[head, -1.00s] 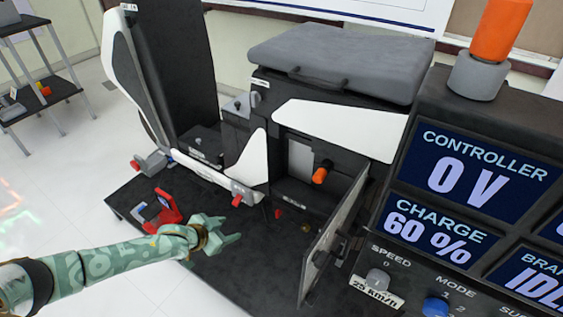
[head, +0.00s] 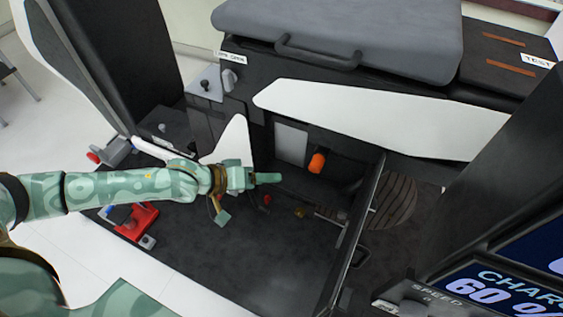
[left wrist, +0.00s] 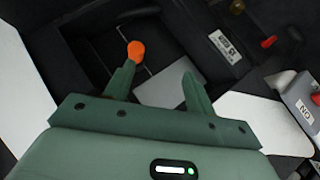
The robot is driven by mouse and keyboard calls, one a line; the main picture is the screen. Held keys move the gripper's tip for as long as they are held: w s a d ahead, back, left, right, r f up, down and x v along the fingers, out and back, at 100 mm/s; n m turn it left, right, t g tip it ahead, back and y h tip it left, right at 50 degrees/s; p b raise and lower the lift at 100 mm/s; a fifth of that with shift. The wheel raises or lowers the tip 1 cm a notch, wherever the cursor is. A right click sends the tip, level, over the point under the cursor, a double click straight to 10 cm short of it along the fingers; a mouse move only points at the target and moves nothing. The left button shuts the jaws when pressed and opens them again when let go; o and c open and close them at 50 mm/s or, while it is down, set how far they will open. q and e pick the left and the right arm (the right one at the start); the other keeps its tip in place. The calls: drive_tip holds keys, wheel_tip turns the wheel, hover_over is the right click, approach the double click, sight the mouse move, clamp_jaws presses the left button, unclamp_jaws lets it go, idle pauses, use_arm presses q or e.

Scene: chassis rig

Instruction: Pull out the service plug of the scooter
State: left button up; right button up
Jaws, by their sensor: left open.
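The orange-ended service plug (head: 317,163) sits in the open side compartment of the scooter (head: 380,110), under the white side panel. In the head view my left gripper (head: 246,198) is open and empty, a short way left of the plug, in front of the compartment. In the left wrist view the plug's orange end (left wrist: 136,50) shows just beyond the left fingertip, and the open jaws (left wrist: 158,74) have nothing between them. I cannot tell whether the finger touches it. My right gripper is not in view.
The compartment door (head: 352,235) stands open to the right of the plug. The display console (head: 510,270) fills the lower right. The dark platform in front is mostly clear.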

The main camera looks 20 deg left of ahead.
sight(311, 166)
use_arm(q)
drive_tip(key=w+d+b, duration=0.1)
drive_tip(key=w+d, duration=0.1)
drive_tip(key=w, duration=0.1)
drive_tip(key=w+d+f+b, duration=0.1)
drive_tip(key=w+d+b, duration=0.1)
drive_tip(key=w+d, duration=0.1)
drive_tip(key=w+d+b, duration=0.2)
drive_tip(key=w+d, duration=0.1)
drive_tip(key=shift+w+d+f, duration=0.2)
drive_tip(key=shift+w+f, duration=0.05)
drive_tip(key=shift+w, duration=0.05)
drive_tip(key=shift+w+d+b, duration=0.3)
drive_tip(key=shift+w+b, duration=0.05)
drive_tip(key=shift+b, duration=0.05)
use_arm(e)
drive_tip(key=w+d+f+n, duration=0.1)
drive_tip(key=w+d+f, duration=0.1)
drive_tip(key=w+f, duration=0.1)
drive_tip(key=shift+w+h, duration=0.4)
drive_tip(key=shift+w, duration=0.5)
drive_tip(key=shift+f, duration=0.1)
